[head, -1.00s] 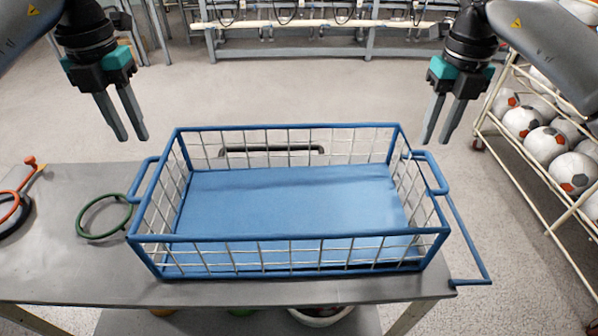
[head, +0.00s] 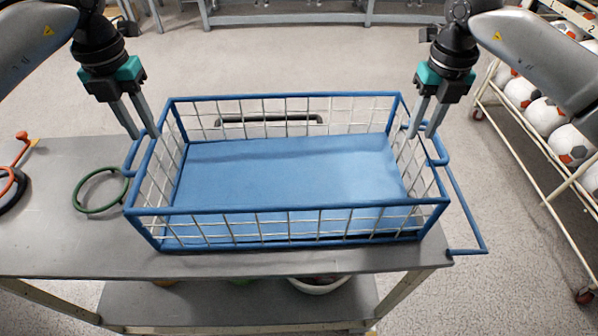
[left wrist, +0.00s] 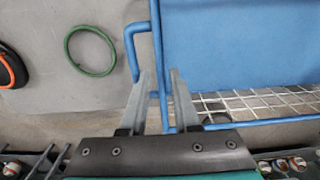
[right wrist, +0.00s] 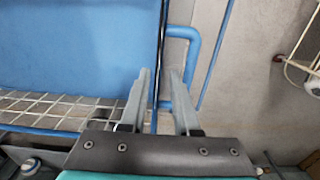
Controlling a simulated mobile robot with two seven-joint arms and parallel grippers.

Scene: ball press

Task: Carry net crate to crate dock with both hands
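The net crate (head: 300,208), a blue frame with white wire mesh and a blue floor, stands empty on a grey table. It has a blue handle at each end. My left gripper (head: 146,136) is open, pointing down at the left handle (head: 133,150). In the left wrist view, the crate's blue side bar (left wrist: 159,50) runs down between the fingers. My right gripper (head: 423,133) is open at the right handle (head: 440,150). In the right wrist view, part of that handle (right wrist: 193,50) shows between and beside the fingers. I cannot make out a crate dock.
A green ring (head: 98,192) lies on the table (head: 60,240) left of the crate, with an orange-and-black item (head: 14,185) at the far left. A thin blue bar (head: 468,220) extends past the table's right edge. A ball rack (head: 530,150) stands at right. Open floor lies behind.

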